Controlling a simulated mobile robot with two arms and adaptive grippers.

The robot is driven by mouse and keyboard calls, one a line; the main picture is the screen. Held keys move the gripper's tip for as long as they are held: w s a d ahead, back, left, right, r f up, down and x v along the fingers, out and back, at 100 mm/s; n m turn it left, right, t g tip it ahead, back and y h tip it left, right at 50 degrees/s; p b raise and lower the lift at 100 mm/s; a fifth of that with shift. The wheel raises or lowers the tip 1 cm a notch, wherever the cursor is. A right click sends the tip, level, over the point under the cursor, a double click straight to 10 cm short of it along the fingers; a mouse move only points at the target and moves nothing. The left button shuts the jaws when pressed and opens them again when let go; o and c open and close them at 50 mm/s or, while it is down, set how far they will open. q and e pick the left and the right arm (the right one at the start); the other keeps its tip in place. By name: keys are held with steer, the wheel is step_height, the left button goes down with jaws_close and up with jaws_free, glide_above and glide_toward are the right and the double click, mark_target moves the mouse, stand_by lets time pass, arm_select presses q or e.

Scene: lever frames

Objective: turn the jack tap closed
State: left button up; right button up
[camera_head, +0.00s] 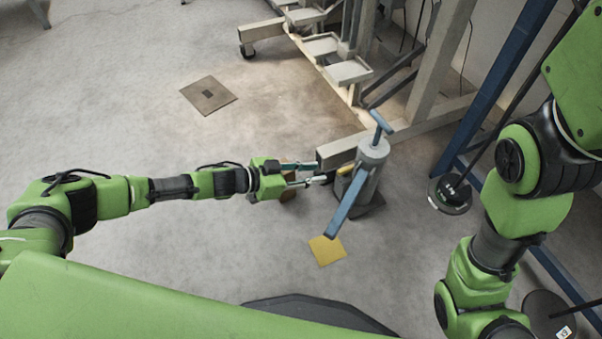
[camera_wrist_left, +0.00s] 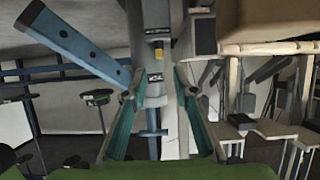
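The jack (camera_head: 368,165) is a grey upright cylinder with a blue T-shaped handle (camera_head: 380,122) on top and a long blue lever (camera_head: 345,208) slanting down toward the viewer. My left gripper (camera_head: 316,173) points right at the jack's left side, low beside its body. In the left wrist view its two teal fingers (camera_wrist_left: 156,90) are spread apart, with the jack's column (camera_wrist_left: 155,50) beyond and between them. The blue lever (camera_wrist_left: 75,45) passes at upper left there. No contact with the jack can be made out. Which part is the tap is unclear. My right gripper is outside both views.
A pale metal frame with steps (camera_head: 340,70) stands behind the jack, its foot beam (camera_head: 345,150) close to my left gripper. A blue post (camera_head: 490,90) and round weights (camera_head: 449,195) are to the right. A yellow floor patch (camera_head: 327,250) lies in front.

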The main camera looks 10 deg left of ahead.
arm_select(q)
steer(key=shift+v, duration=1.95)
steer(key=shift+d, duration=0.15)
